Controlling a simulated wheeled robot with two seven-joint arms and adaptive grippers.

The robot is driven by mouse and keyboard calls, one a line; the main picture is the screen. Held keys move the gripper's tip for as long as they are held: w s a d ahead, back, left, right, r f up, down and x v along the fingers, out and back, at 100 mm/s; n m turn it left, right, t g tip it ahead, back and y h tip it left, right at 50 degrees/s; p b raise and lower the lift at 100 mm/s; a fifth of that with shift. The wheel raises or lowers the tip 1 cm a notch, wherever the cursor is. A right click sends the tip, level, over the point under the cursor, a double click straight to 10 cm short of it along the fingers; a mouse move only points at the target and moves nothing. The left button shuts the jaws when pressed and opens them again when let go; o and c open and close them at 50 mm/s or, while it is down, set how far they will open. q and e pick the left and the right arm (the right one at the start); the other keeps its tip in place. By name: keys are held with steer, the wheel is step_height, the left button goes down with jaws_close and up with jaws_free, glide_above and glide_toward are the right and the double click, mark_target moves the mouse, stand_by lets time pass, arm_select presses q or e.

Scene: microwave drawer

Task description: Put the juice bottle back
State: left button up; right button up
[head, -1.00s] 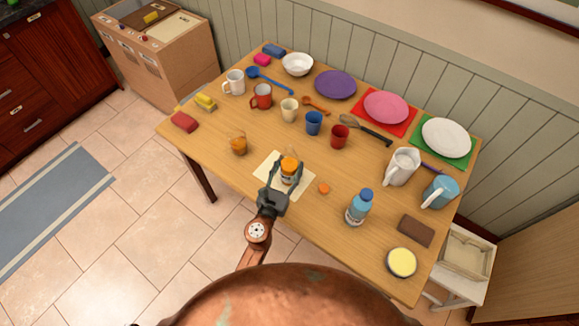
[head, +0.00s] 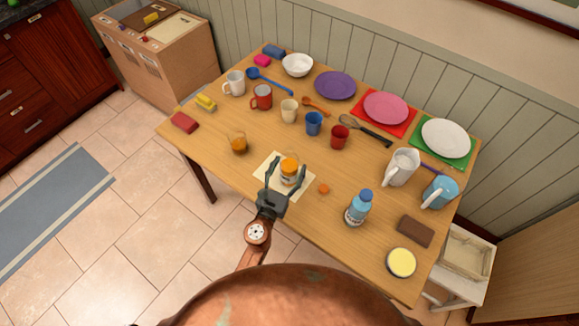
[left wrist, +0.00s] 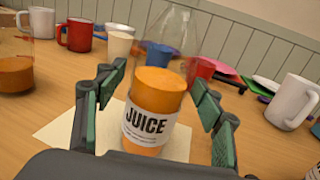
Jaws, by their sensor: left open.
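The juice bottle (head: 289,169) stands upright on a cream square mat (head: 269,187) near the table's front edge. In the left wrist view the bottle (left wrist: 150,122) is clear, with orange juice in its lower part and a white JUICE label. My left gripper (head: 284,178) is open at the near side of the bottle. In the left wrist view its fingers stand to the left and right of the bottle, with gaps on both sides. A small orange cap-like piece (head: 323,188) lies on the table right of the mat. My right gripper is not in view.
A glass of orange juice (head: 238,144) stands left of the mat. Several cups, plates and pitchers fill the back of the wooden table (head: 215,165). Bare table lies between the glass and the mat.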

arm_select(q)
steer(key=v, duration=0.5)
steer(key=b+v, duration=0.1)
steer(key=v, duration=0.5)
steer(key=shift+f, duration=0.2)
steer(key=shift+s+a+r, duration=0.15)
steer(key=shift+s, duration=0.15)
